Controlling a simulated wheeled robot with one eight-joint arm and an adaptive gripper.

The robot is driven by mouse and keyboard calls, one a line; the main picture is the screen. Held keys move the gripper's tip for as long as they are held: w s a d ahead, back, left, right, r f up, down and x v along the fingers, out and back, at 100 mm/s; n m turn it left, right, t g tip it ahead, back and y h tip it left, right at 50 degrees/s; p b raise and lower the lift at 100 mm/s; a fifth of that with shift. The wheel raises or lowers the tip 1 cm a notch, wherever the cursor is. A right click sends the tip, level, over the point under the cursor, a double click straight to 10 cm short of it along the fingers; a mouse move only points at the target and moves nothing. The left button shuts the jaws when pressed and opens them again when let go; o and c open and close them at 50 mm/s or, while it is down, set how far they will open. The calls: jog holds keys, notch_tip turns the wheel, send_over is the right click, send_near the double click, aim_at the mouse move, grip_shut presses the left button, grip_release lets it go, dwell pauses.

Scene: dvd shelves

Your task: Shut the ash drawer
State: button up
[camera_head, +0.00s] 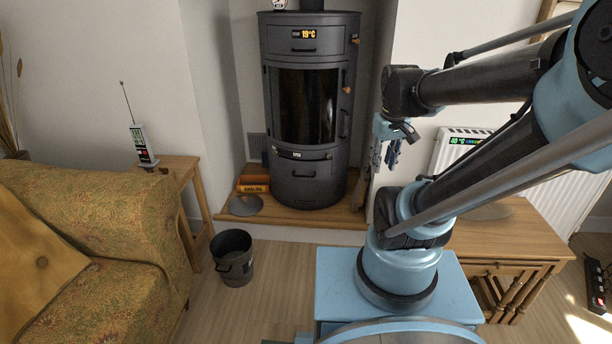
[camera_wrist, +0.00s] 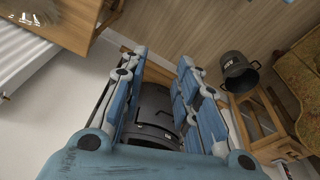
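The dark grey stove (camera_head: 309,112) stands on a wooden hearth, with a glass door in its middle. Below the glass is a curved ledge with a small white label (camera_head: 297,155). Under it is the lower front with a handle (camera_head: 303,175), where the ash drawer appears to be. I cannot tell clearly how far it stands out. My gripper (camera_head: 388,140) hangs to the right of the stove, apart from it, fingers downward. In the wrist view my gripper (camera_wrist: 160,62) is open and empty, with part of the stove (camera_wrist: 154,112) showing between the fingers.
A dark bucket (camera_head: 232,257) stands on the floor before the hearth (camera_head: 290,217). A sofa (camera_head: 110,235) is at left, a wooden table (camera_head: 515,235) at right.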

jog(key=w+a+r+n, duration=0.1)
jog(key=w+a+n, duration=0.1)
jog(key=w, duration=0.4)
jog(key=w+a+r+n, duration=0.2)
jog(key=w, duration=0.3)
jog(key=n, duration=1.1)
send_over(306, 172)
jog(key=s, duration=0.7)
notch_tip(306, 172, down, 21)
jog(key=w+f, duration=0.1)
jog(key=f, duration=0.4)
jog(key=w+f, duration=0.1)
jog(key=f, duration=0.4)
jog(key=w+f, duration=0.1)
jog(key=f, duration=0.5)
grip_shut()
